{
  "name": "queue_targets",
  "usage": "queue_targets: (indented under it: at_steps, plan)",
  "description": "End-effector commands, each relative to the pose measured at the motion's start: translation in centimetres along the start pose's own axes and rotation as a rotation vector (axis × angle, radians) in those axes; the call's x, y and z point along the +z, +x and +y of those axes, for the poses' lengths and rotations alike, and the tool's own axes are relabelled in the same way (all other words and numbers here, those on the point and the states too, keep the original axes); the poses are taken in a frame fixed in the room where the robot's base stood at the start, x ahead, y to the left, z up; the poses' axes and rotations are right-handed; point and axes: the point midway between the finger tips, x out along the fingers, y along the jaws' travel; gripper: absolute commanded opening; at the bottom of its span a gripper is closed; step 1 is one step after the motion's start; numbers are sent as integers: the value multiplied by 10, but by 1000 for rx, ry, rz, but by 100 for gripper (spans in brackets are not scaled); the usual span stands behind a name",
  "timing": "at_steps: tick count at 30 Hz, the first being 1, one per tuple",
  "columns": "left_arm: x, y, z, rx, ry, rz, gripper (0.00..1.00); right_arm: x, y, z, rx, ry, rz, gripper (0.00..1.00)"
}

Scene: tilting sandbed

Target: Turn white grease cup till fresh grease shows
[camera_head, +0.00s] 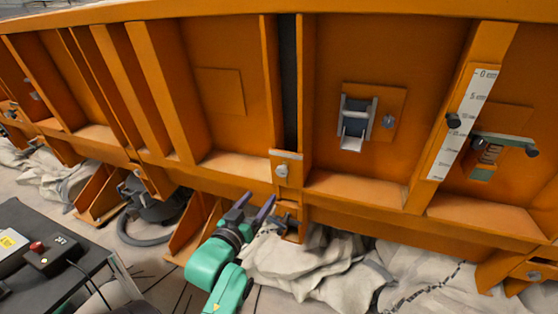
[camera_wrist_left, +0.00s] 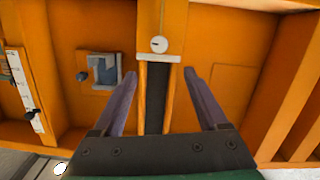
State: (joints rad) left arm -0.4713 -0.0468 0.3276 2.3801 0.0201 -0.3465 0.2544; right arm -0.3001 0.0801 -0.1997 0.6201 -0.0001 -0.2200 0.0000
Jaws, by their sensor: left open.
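My left gripper (camera_head: 252,203) is open and empty, below and a little left of the cup in the head view. In the left wrist view its two fingers (camera_wrist_left: 161,76) stand apart on either side of the slot, with the cup beyond their tips. I see no fresh grease at the cup. My right gripper is not in view.
A metal bracket (camera_head: 356,120) sits on the panel to the right. A white scale (camera_head: 463,122) with a dark knob is further right. Crumpled grey cloth (camera_head: 300,262) lies below the frame. A dark table with a red-button box (camera_head: 52,255) stands at lower left.

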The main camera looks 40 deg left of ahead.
Motion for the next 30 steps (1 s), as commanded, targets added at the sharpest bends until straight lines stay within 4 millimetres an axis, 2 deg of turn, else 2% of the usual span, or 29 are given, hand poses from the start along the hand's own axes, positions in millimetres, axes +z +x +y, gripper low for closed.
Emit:
queue_targets:
  at_steps: [5, 12, 18, 22, 29, 30]
  plan:
    - [0, 24, 0, 3, -13, 3, 76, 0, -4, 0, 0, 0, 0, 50]
    - [-1, 89, 1, 2, -10, 3, 76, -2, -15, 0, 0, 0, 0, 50]
    - [1, 132, 0, 2, -8, 1, 76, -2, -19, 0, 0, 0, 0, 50]
    - [2, 144, 0, 2, -8, 0, 76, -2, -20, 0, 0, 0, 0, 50]
    - [3, 145, 0, 2, -7, -1, 76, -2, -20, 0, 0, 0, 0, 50]
    - [3, 144, 0, 2, -7, -1, 65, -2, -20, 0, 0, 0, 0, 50]
